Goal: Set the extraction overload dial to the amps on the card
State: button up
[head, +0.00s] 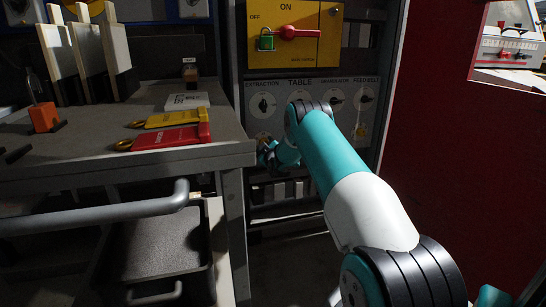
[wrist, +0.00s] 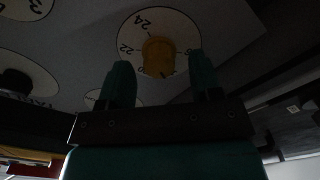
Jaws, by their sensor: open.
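In the wrist view, a round white dial (wrist: 183,30) with black numbers, 24 and 22 among them, appears turned over. It has a yellow knob (wrist: 158,57) at its middle. My gripper (wrist: 160,72) is open, one teal finger on each side of the knob in the picture; I cannot tell if they touch it. In the head view, my gripper (head: 278,153) is at the panel's lower left, below the dial labelled EXTRACTION (head: 263,104), and hides much of what is behind it. A white card-like piece (head: 187,101) lies on the bench; its print is unreadable.
The grey panel (head: 315,86) has a row of dials under a yellow switch plate (head: 325,50) with a red handle and green padlock. The bench (head: 80,160) at left holds red (head: 175,136) and yellow tags (head: 172,119). A red wall (head: 440,120) stands right.

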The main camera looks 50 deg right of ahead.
jog(key=b+v, duration=0.3)
jog(key=v, duration=1.3)
jog(key=shift+a, duration=0.15)
